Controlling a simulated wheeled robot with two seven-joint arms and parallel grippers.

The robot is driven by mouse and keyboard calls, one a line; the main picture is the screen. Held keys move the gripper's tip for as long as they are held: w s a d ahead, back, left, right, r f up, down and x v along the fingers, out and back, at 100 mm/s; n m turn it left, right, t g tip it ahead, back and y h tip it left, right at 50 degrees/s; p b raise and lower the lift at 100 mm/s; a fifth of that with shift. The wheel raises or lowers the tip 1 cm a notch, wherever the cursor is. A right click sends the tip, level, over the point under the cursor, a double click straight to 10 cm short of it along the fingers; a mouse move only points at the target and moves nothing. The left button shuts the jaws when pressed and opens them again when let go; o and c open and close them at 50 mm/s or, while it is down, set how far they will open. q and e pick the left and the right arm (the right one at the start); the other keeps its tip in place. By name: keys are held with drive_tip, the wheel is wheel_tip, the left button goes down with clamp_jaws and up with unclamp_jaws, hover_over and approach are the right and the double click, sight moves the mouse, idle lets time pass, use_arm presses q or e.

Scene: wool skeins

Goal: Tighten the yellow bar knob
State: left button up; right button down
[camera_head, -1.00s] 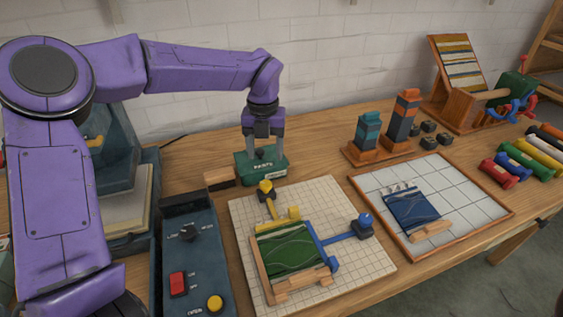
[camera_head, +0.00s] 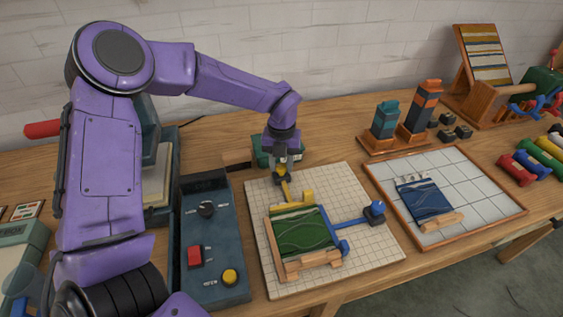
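The yellow bar (camera_head: 287,190) runs from the green woven piece (camera_head: 298,228) toward the back edge of the gridded board (camera_head: 357,253). Its yellow knob (camera_head: 281,173) is at the far end of the bar. My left gripper (camera_head: 283,168) points down right at this knob, and its fingers partly hide it. I cannot tell whether the fingers touch or grip the knob. The blue bar (camera_head: 350,222) goes right to a blue knob (camera_head: 375,208). My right gripper is not in view.
A dark control box (camera_head: 212,240) with red and yellow buttons stands left of the board. A green box (camera_head: 264,152) is close behind my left gripper. A framed tile board (camera_head: 455,185) with a blue woven piece lies to the right, before two wool towers (camera_head: 423,105).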

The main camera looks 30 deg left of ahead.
use_arm(q)
drive_tip(key=c, duration=0.4)
drive_tip(key=shift+o, duration=0.2)
drive_tip(key=shift+r, duration=0.1)
drive_tip(key=shift+r+m+p, duration=0.1)
drive_tip(key=shift+m+p, duration=0.75)
drive_tip(key=shift+m, duration=0.15)
drive_tip(key=m+p, duration=0.1)
drive_tip(key=m, duration=0.1)
drive_tip(key=shift+m+p, duration=0.3)
drive_tip(key=shift+p, duration=0.1)
drive_tip(key=m+p, duration=0.4)
drive_tip(key=m, duration=0.2)
drive_tip(key=shift+m, duration=0.3)
drive_tip(key=m+p, duration=0.3)
drive_tip(key=m, duration=0.2)
drive_tip(key=m+p, duration=0.2)
drive_tip(key=m, duration=0.3)
drive_tip(key=shift+w+m, duration=0.1)
drive_tip(key=shift+m, duration=0.2)
